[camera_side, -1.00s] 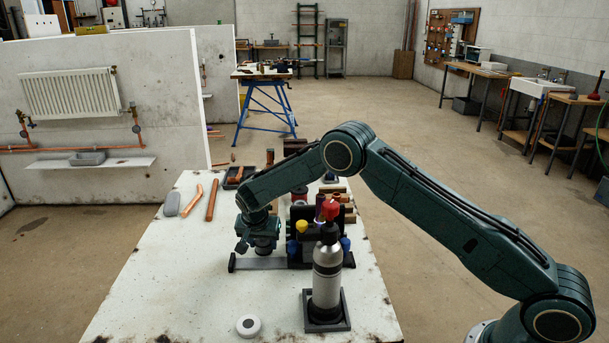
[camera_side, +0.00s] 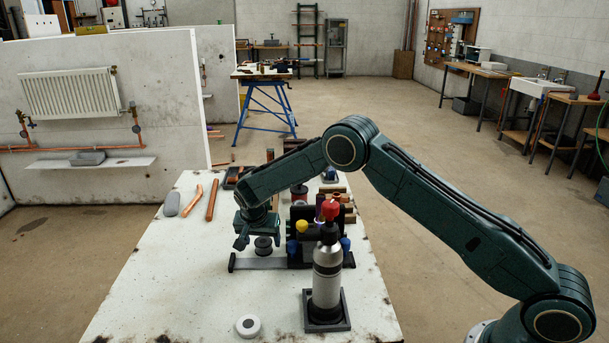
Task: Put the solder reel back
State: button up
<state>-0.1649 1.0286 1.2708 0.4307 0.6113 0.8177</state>
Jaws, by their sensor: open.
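A small dark spool (camera_side: 263,246), which looks like the solder reel, sits upright on the left part of a low grey plate (camera_side: 246,264) at the foot of the black holder (camera_side: 318,246). My gripper (camera_side: 256,239) points down just above the spool and slightly to its left. It is open, and nothing shows between its fingers. One finger is clear on the left; the other is hard to make out. I cannot tell whether a finger still touches the spool.
A silver bottle with a red top (camera_side: 327,270) stands in a dark square base in front of the holder. A white round roll (camera_side: 248,326) lies at the table's front. Copper pipes (camera_side: 212,200) lie at the back left. The table's left front is clear.

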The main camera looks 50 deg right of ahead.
jog(key=v, duration=1)
jog(key=shift+r, duration=0.25)
jog(key=s+d+r+n+t+y, duration=0.1)
jog(key=s+d+r+n, duration=0.15)
jog(key=s+r, duration=0.7)
jog(key=s+d+r+n+y, duration=0.1)
jog(key=s+d+r+n, duration=0.15)
jog(key=s+r, duration=0.7)
jog(key=s+n+t+y, duration=0.1)
jog(key=s+n, duration=0.4)
jog(key=s, duration=1.7)
jog(key=shift+s+a+n+t+y, duration=0.4)
jog(key=shift+a, duration=0.1)
